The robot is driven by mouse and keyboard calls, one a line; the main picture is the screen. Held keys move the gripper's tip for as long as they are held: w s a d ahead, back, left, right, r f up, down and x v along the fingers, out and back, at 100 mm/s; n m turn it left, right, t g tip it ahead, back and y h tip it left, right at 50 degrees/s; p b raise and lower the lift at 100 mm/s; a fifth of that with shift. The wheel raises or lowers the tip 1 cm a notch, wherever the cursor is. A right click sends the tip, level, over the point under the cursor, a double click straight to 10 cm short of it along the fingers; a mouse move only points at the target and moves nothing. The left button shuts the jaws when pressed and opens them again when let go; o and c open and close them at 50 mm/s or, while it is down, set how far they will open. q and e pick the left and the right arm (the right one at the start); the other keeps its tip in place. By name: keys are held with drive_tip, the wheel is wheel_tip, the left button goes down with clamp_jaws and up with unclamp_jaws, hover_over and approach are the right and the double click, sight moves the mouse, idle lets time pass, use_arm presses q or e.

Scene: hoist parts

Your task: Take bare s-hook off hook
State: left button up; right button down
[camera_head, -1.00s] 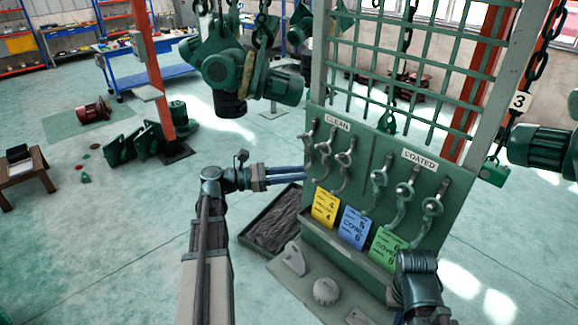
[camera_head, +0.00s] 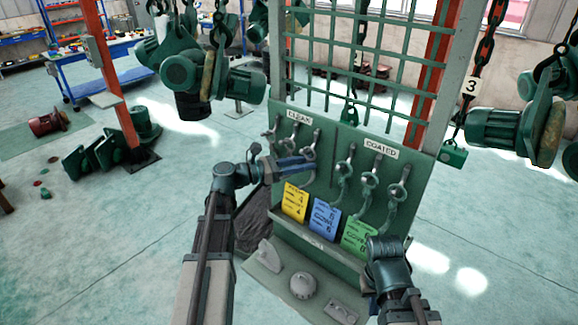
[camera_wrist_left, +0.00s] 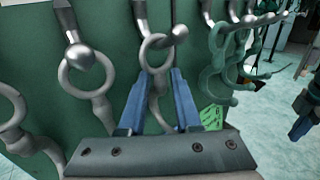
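Several bare grey s-hooks hang on pegs under the CLEAN label of the green board. The rightmost bare s-hook (camera_head: 308,158) has its ring on a peg (camera_wrist_left: 164,36); it also shows in the left wrist view (camera_wrist_left: 157,82). My left gripper (camera_head: 302,162) is at this s-hook. In the left wrist view its blue fingers (camera_wrist_left: 159,108) stand apart, one on each side of the shank, with visible gaps. The s-hook's lower end is hidden behind the gripper. My right arm's end (camera_head: 388,262) is at the lower right; its fingers cannot be made out.
Greenish coated s-hooks (camera_head: 346,168) hang to the right under the COATED label (camera_head: 381,148). Yellow, blue and green cards (camera_head: 325,216) sit below. A metal grid (camera_head: 385,65) rises above. Green hoists (camera_head: 185,72) hang at left and right.

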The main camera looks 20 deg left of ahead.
use_arm(q)
drive_tip(key=shift+w+d, duration=0.45)
drive_tip(key=shift+d, duration=0.15)
clamp_jaws()
idle(0.3)
